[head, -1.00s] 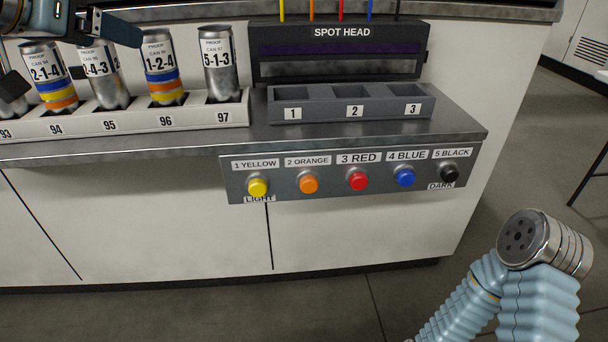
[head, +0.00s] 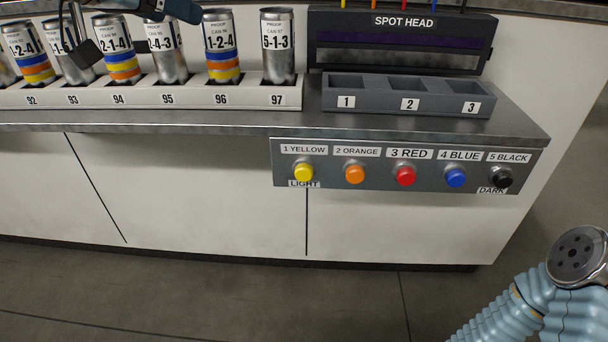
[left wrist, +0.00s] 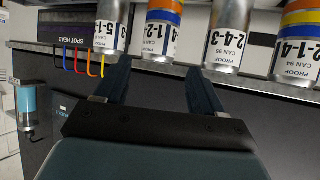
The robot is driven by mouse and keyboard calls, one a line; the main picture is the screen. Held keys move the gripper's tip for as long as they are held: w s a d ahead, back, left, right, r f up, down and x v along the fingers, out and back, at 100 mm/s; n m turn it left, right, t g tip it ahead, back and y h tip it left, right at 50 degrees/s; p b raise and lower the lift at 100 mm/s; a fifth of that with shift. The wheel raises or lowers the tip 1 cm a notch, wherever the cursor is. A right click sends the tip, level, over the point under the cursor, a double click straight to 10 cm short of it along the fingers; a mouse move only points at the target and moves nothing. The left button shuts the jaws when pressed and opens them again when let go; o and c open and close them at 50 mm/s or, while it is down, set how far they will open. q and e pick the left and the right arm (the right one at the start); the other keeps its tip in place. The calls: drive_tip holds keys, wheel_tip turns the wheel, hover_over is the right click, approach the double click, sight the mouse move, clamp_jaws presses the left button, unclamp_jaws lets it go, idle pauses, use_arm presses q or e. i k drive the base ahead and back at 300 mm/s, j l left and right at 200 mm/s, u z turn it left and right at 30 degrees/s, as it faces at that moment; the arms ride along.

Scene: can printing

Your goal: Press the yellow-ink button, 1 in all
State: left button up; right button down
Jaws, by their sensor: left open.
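The yellow-ink button (head: 303,173) is a round yellow knob at the left end of the grey button panel (head: 400,188). It sits under the label "1 YELLOW" and above the label "LIGHT". My left gripper (head: 140,33) is at the top left of the head view, up by the row of cans and well to the left of and above the button. Its fingers are apart with nothing held. In the left wrist view the open fingers (left wrist: 160,80) point towards the cans, and the button does not show. My right gripper is not in view.
Orange (head: 355,174), red (head: 405,176), blue (head: 456,178) and black (head: 503,178) buttons sit to the right. Numbered cans stand in a white rack (head: 250,97). A grey three-slot holder (head: 380,104) stands before the SPOT HEAD unit (head: 400,40). Space before the panel is clear.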

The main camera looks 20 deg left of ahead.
sight(303, 172)
drive_tip(key=k+l+u, duration=0.1)
drive_tip(key=l+u, duration=0.25)
drive_tip(key=k+l+u, duration=0.1)
drive_tip(key=u, duration=0.25)
drive_tip(key=k+l+u, duration=0.2)
drive_tip(key=u, duration=0.15)
